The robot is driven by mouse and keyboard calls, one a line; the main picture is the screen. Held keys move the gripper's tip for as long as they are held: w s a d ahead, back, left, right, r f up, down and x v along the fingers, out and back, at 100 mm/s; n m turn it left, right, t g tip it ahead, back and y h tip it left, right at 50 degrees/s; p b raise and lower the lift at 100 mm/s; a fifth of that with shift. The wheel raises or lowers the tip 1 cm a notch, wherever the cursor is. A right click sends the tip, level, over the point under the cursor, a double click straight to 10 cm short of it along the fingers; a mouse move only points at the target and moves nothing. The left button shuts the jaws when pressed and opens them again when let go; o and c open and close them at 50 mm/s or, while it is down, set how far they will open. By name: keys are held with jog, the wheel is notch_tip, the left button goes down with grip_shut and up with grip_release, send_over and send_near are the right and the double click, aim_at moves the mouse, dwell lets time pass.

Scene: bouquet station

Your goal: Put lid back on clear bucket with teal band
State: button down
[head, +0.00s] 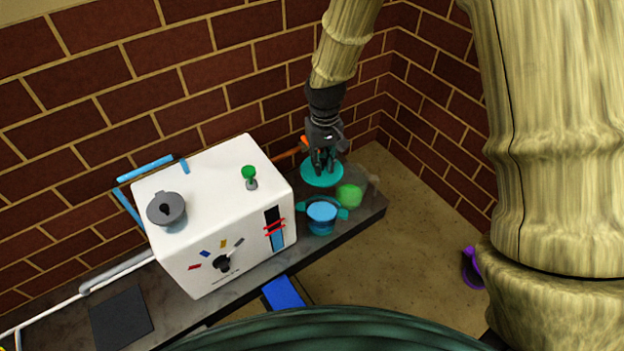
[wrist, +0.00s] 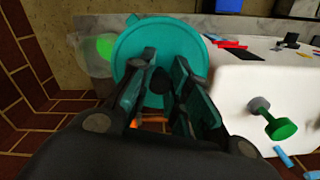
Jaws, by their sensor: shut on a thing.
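The teal lid (head: 322,174) is a round disc with a dark knob; it also fills the upper middle of the wrist view (wrist: 128,48). My gripper (head: 322,160) is shut on its knob (wrist: 158,80) and holds the lid roughly level, above the back of the counter. The clear bucket with teal band (head: 321,226) stands upright and open on the counter, with teal side handles and blue contents. In the head view it is just in front of the lid, apart from it. In the wrist view the lid hides most of the bucket.
A clear container with green contents (head: 349,195) stands close right of the bucket. A white machine (head: 215,215) stands left, carrying a grey lidded pot (head: 166,209) and a green knob (head: 249,173). The brick wall is close behind. The counter (head: 372,205) ends just right of the containers.

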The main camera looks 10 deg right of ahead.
notch_tip(320, 180, down, 20)
jog(key=w+d+n, duration=0.1)
jog(key=w+n, duration=0.1)
jog(key=n, duration=0.1)
jog(key=shift+w+d+b, duration=0.15)
jog(key=shift+w+b, duration=0.1)
jog(key=shift+b, duration=0.1)
dwell(0.6)
jog(key=shift+s+r+p, duration=0.1)
jog(key=shift+r+p, duration=0.05)
jog(key=shift+p, duration=0.65)
dwell(1.4)
jog(key=shift+f+p, duration=0.2)
jog(key=shift+p, duration=0.65)
dwell(1.4)
jog(key=c, duration=0.8)
grip_release()
jog(key=shift+r, duration=0.15)
